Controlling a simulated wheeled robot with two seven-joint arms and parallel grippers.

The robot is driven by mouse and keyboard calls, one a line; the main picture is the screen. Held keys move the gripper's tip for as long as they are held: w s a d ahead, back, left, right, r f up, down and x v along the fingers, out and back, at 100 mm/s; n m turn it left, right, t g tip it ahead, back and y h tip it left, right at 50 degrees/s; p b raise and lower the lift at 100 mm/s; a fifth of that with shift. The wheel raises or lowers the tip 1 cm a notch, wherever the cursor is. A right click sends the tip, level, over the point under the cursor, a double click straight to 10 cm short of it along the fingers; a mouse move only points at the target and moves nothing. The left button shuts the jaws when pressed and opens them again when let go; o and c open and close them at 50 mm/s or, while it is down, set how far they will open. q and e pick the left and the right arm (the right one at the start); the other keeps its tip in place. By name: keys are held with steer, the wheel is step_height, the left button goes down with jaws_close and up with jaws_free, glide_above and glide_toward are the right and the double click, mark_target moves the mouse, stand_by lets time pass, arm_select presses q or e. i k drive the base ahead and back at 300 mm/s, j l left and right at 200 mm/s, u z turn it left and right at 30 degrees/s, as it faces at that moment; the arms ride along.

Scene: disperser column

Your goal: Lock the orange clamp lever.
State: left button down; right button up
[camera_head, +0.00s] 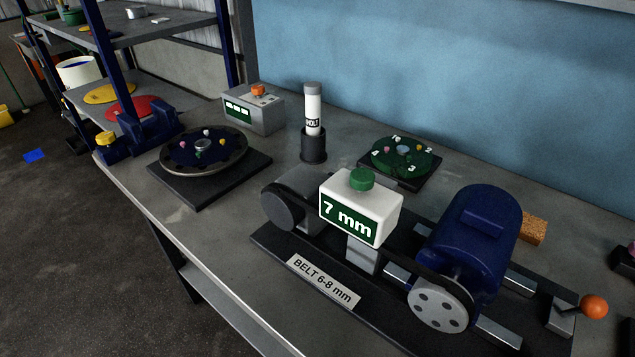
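The orange clamp lever shows as an orange ball knob (594,307) on a short dark rod at the right end of the belt drive. The rod leans up and to the right from a grey block (562,316) on the rail. A blue motor (471,240) sits on the rails to its left, with a grey pulley (440,305) facing me. A white gauge box (360,210) with a green button reads "7 mm" above the belt. Neither of my grippers shows in the head view. I cannot tell from this view whether the lever is locked.
The base plate carries a label (323,281) "BELT 6-8 mm". A round dark turntable (203,152), a grey box with an orange knob (255,110), a white bolt tube (313,110) and a green disc (402,157) stand behind. A brown block (534,229) lies behind the motor. The bench's front left is clear.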

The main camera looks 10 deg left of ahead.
mark_target(593, 307)
steer(key=j+u, duration=0.1)
steer(key=z, duration=1.5)
steer(key=k+l+z, duration=0.35)
steer(key=l, duration=0.25)
steer(key=l+z, duration=0.2)
steer(key=i+j, duration=0.2)
steer(key=i, duration=0.2)
